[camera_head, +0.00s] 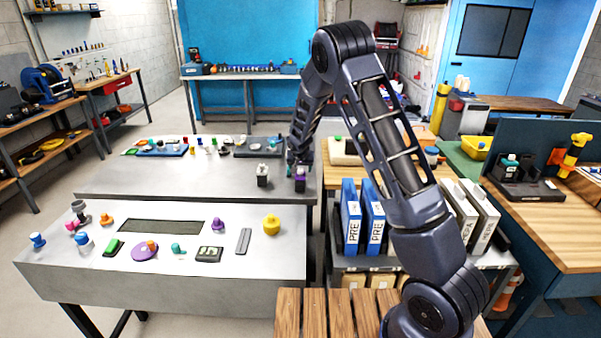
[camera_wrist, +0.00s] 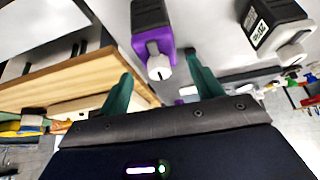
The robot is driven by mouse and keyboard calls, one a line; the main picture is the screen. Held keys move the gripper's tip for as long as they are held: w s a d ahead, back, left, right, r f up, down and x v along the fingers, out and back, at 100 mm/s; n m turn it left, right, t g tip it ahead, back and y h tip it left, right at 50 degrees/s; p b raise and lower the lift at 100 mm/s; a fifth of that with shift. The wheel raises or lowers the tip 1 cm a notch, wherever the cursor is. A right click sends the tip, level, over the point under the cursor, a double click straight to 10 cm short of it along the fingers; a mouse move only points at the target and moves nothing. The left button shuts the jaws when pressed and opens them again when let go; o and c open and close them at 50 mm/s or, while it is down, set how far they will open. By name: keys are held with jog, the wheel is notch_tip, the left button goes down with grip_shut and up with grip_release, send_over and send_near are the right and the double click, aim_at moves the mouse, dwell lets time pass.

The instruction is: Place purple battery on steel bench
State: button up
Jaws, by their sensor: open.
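The purple battery (camera_head: 300,179), with a dark body, stands near the right edge of the rear grey steel bench (camera_head: 110,183). My gripper (camera_head: 298,158) is directly above it and hides its upper part in the head view. In the wrist view, my gripper (camera_wrist: 161,72) has its two green fingers spread apart. The purple battery (camera_wrist: 151,22) shows past the fingertips, its white round end facing the gap between them. I see no finger closed on it.
A black-and-white battery (camera_head: 262,175) stands close to the left of the purple one. A front grey bench (camera_head: 60,262) holds several small coloured parts. Bare bench lies left of the batteries.

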jog(key=v, duration=0.8)
jog(key=s+d+r+g, duration=0.1)
jog(key=s+d+r, duration=1.6)
jog(key=d+r, duration=0.4)
jog(key=s+d, duration=0.3)
jog(key=s, duration=0.6)
jog(key=s+d+r, duration=0.1)
jog(key=s+d, duration=0.2)
jog(key=s, duration=0.6)
jog(key=s+d+r, duration=0.1)
jog(key=s+d, duration=0.3)
jog(key=s, duration=0.5)
jog(key=shift+s, duration=0.3)
